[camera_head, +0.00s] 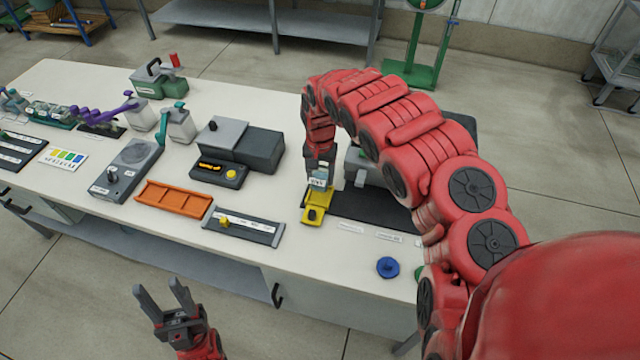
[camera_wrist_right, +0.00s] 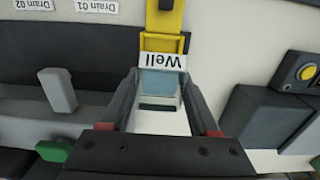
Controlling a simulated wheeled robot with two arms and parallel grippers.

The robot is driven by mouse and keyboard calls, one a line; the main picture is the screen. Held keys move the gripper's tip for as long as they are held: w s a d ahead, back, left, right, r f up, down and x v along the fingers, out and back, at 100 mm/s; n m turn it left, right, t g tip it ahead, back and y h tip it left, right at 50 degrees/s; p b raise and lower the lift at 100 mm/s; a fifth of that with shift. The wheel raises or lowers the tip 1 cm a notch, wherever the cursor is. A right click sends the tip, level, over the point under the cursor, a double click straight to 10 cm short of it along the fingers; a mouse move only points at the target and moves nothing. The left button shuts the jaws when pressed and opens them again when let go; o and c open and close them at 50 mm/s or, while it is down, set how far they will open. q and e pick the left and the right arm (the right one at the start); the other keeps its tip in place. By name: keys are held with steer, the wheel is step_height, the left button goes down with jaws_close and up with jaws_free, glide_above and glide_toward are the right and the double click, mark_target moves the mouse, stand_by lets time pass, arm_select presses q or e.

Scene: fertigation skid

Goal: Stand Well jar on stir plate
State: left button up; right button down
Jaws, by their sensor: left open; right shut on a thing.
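The Well jar (camera_head: 318,177) is a small clear jar with a white label. My right gripper (camera_head: 319,170) is shut on it, at the back end of a yellow holder (camera_head: 316,206). In the right wrist view the Well jar (camera_wrist_right: 159,82) is between the two fingers, its label upside down. I cannot tell whether it touches the holder. The stir plate appears to be the grey device with a round top (camera_head: 139,153), left of the middle of the bench. It has nothing on its round top. My left gripper (camera_head: 157,289) is open and empty, low in front of the bench.
An orange tray (camera_head: 173,201) and a dark slider panel (camera_head: 243,226) lie in front between the stir plate and the yellow holder. A grey box device (camera_head: 243,145) stands behind them. Teal-topped jugs (camera_head: 181,123) stand behind the stir plate. A blue knob (camera_head: 387,267) is at front right.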

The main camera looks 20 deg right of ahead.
step_height(320, 180, up, 5)
steer(key=shift+f+p, duration=0.1)
steer(key=shift+p, duration=0.95)
step_height(320, 180, up, 5)
steer(key=p, duration=0.5)
